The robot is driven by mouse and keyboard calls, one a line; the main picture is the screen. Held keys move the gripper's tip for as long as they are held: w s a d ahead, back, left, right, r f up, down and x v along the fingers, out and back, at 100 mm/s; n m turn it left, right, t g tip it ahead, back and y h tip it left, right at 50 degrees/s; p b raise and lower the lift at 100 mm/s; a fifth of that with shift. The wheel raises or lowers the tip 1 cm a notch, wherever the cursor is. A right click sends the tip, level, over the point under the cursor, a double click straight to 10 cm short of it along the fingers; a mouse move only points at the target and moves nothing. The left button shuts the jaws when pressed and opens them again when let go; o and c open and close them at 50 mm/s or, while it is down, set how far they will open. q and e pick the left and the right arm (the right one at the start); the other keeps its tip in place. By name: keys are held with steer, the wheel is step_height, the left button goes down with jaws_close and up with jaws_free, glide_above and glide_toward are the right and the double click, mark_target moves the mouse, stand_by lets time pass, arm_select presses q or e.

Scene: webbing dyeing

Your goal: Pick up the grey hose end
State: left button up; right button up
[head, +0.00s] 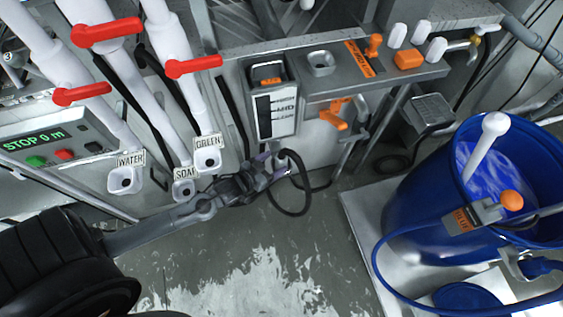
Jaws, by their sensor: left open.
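A dark hose (307,190) curves in a loop just beyond my left gripper (281,165), below the grey dispenser box. The grey hose end cannot be told apart clearly; the gripper's fingers overlap that spot. My left arm reaches in from the left, low over the floor. Its gripper is open, with its fingers at the upper part of the loop. Whether they touch the hose cannot be told. My right gripper is not in view.
Outlets labelled WATER (123,180), SOAP (184,187) and GREEN (207,158) line the wall behind my left arm. The grey dispenser box (272,103) hangs above the gripper. A blue barrel (420,195) stands at right. The worn floor (250,270) in front is clear.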

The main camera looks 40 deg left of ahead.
mark_target(285, 158)
arm_select(q)
steer(key=shift+f+b+x, duration=0.2)
steer(key=shift+b+x, duration=0.75)
steer(key=shift+x, duration=2.1)
steer(key=shift+s+d, duration=0.1)
steer(key=shift+d, duration=0.1)
steer(key=c, duration=1.2)
steer(key=shift+r, duration=0.15)
